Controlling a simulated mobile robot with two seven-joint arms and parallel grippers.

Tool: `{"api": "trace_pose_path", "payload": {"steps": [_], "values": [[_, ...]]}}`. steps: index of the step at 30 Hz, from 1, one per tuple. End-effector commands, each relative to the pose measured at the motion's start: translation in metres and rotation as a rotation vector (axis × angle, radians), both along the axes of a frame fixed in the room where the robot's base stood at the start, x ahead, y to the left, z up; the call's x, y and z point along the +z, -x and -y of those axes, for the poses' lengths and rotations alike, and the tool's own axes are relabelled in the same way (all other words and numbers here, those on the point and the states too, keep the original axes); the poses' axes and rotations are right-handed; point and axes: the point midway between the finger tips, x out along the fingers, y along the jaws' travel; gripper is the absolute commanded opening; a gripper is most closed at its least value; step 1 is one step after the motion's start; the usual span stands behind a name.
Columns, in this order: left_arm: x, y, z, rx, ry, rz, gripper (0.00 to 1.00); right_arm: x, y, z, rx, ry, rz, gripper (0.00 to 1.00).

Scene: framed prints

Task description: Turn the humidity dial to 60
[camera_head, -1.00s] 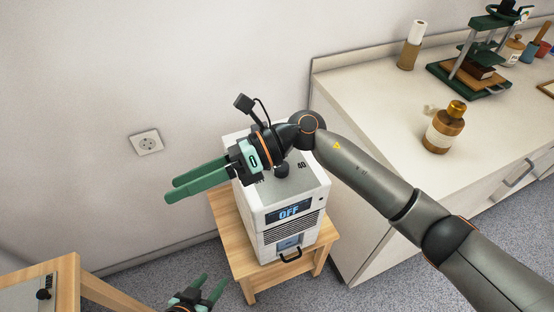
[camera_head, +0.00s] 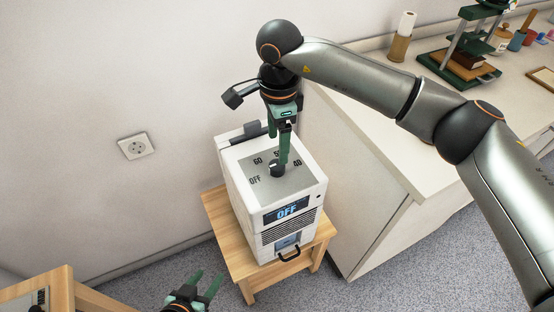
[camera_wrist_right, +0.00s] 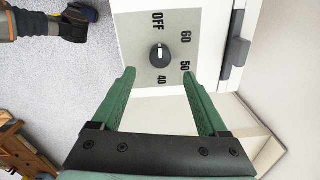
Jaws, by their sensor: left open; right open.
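The humidity dial is a round black knob (camera_wrist_right: 160,55) with a white mark that points towards OFF. It sits on a grey panel (camera_wrist_right: 184,20) printed OFF, 60, 50 and 40, on top of a white humidifier box (camera_head: 240,205). The box's front display (camera_head: 289,210) reads OFF. My right gripper (camera_head: 284,160) hangs pointing down over the dial in the head view and partly covers it. In the right wrist view its open green fingers (camera_wrist_right: 159,74) reach towards the dial, with nothing between them. My left gripper (camera_head: 209,283) is open and empty, low at the bottom edge.
The box stands on a small wooden stool (camera_head: 228,246). A wall socket (camera_head: 136,146) is on the left. A wooden table (camera_head: 60,285) is at lower left.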

Motion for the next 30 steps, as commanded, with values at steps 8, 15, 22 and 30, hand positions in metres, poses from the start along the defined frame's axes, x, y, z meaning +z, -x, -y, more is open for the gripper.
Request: {"api": "trace_pose_path", "payload": {"steps": [8, 15, 22, 30], "values": [[0.0, 0.003, 0.0, 0.002, 0.0, -0.005, 0.52, -0.054, 0.0, -0.001, -0.001, -0.001, -0.003, 0.77], [-0.002, 0.006, -0.002, 0.003, -0.001, -0.012, 0.52, -0.073, -0.002, -0.001, -0.001, -0.003, -0.002, 0.77], [-0.002, 0.007, -0.002, 0.004, -0.002, -0.012, 0.52, -0.075, -0.002, -0.001, -0.001, -0.002, 0.0, 0.77], [-0.002, 0.006, -0.002, 0.005, -0.003, -0.012, 0.52, -0.074, -0.002, -0.001, -0.001, -0.003, -0.001, 0.53]]}}
